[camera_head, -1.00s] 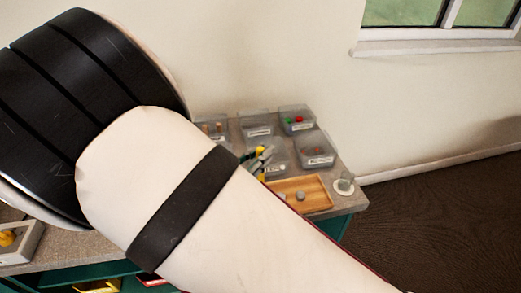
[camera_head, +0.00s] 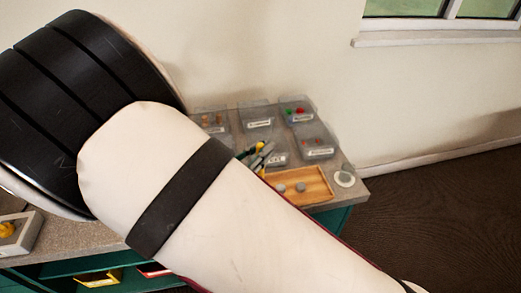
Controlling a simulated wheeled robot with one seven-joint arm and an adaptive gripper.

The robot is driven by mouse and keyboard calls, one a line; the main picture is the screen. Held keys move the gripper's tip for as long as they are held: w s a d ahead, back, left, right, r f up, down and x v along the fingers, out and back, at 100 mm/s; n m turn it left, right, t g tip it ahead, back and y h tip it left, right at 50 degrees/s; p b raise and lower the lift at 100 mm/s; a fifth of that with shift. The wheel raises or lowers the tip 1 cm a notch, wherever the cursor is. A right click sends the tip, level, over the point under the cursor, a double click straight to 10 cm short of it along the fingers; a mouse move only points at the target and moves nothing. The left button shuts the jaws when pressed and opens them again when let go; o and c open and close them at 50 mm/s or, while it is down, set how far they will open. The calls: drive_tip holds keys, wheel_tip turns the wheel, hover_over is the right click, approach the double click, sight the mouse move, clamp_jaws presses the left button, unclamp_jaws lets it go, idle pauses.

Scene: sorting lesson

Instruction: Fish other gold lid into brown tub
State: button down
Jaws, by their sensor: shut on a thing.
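My gripper (camera_head: 262,154) shows as small grey jaws past the edge of my arm, over the middle of the bins. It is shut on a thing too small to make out. A yellow spot (camera_head: 260,146) shows at the jaws; I cannot tell whether it is a gold lid. A shallow brown wooden tray (camera_head: 316,198) lies to the lower right of the jaws, with two grey round pieces in it. I cannot make out another brown tub. My arm hides much of the table.
Several clear labelled bins stand around, one with red and green pieces (camera_head: 297,113), one at right (camera_head: 318,153). A white round piece (camera_head: 345,179) sits near the table's right corner. A grey box (camera_head: 18,235) with a yellow thing stands at far left. The wall is close behind.

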drive_tip(key=shift+r, duration=0.1)
drive_tip(key=shift+r+p, duration=3.95)
drive_tip(key=shift+r, duration=1.45)
drive_tip(key=shift+s, duration=0.1)
